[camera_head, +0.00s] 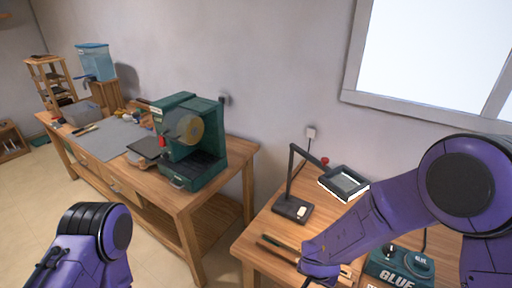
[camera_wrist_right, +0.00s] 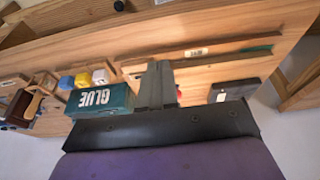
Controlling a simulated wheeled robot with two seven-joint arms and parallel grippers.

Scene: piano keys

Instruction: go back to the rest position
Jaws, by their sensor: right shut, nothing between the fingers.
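My right arm reaches in from the right in the head view, over the right-hand wooden workbench (camera_head: 258,233). Its gripper is hidden there behind the purple forearm. In the right wrist view, the right gripper (camera_wrist_right: 157,78) shows its two grey fingers together, with nothing between them. The fingers stand in front of the bench top, and I cannot tell how high they are above it. My left arm shows only as a purple link with a black joint at the bottom left of the head view. The left gripper is out of view.
A green GLUE box (camera_head: 399,268), a black desk lamp (camera_head: 292,208) and long strips are on the right-hand bench. Small coloured blocks (camera_wrist_right: 83,79) sit by the GLUE box. A green machine (camera_head: 192,145) stands on the left bench. Floor shows between the benches.

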